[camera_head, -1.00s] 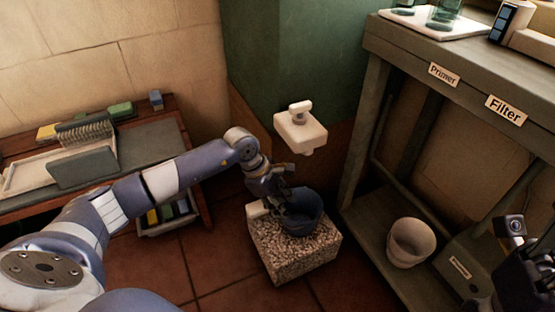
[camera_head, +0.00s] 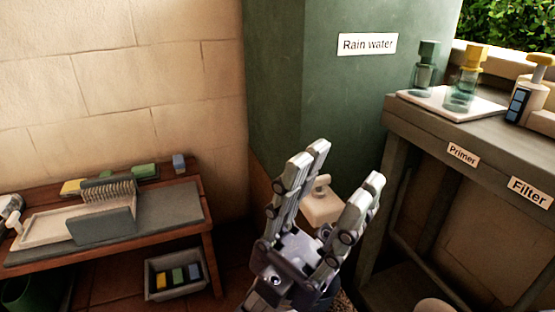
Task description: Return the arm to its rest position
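My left gripper (camera_head: 345,168) is raised in the lower middle of the head view, with its fingers pointing up. Its fingers are spread wide and nothing shows between them. The cream tap (camera_head: 321,205) on the green wall shows behind the fingers, partly covered by them. The blue bowl under the tap is almost wholly hidden behind the gripper. Only a sliver of the pebbled block (camera_head: 344,303) shows at the bottom edge. My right gripper is out of view.
At left, a wooden bench (camera_head: 207,238) holds a rack (camera_head: 50,224) and sponges; a grey bin (camera_head: 176,272) stands below. At right, a shelf table (camera_head: 425,119) carries a white tray (camera_head: 420,98) with two bottles. A "Rain water" sign (camera_head: 367,44) is on the green wall.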

